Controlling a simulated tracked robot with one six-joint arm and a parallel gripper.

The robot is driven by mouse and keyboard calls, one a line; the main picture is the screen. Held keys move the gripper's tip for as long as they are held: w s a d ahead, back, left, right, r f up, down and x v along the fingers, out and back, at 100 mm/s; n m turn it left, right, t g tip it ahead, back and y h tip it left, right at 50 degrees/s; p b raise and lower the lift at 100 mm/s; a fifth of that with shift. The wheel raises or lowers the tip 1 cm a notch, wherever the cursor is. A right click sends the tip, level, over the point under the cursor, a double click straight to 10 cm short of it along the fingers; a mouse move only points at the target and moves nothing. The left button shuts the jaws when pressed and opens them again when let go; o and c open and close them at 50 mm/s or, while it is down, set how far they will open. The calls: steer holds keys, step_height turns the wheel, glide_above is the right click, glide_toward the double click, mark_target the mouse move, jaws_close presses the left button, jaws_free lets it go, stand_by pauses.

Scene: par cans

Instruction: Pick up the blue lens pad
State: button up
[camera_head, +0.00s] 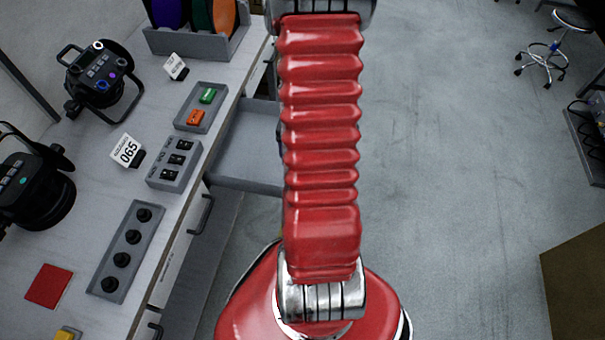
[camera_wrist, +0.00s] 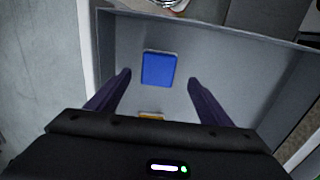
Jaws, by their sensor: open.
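The blue lens pad (camera_wrist: 159,69) is a flat blue rectangle lying on the floor of an open grey drawer, seen in the wrist view. My gripper (camera_wrist: 158,80) is open, with its two dark fingers to the left and right of the pad in the picture. It appears to be above the pad, with nothing between the fingers touching it. In the head view the drawer (camera_head: 245,150) shows partly behind my red arm, and the pad and gripper are hidden there.
A yellowish item (camera_wrist: 151,115) lies in the drawer, partly hidden by my gripper body. The bench on the left holds lamps (camera_head: 98,75), switch boxes (camera_head: 174,164), a knob panel (camera_head: 126,250) and a red pad (camera_head: 49,286). Drawer walls surround the pad. The floor at right is mostly clear.

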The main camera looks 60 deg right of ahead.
steer(key=shift+s+f, duration=0.2)
steer(key=shift+f, duration=2.4)
steer(key=c, duration=1.1)
steer(key=shift+r, duration=0.15)
steer(key=shift+c, duration=0.2)
step_height(320, 180, up, 10)
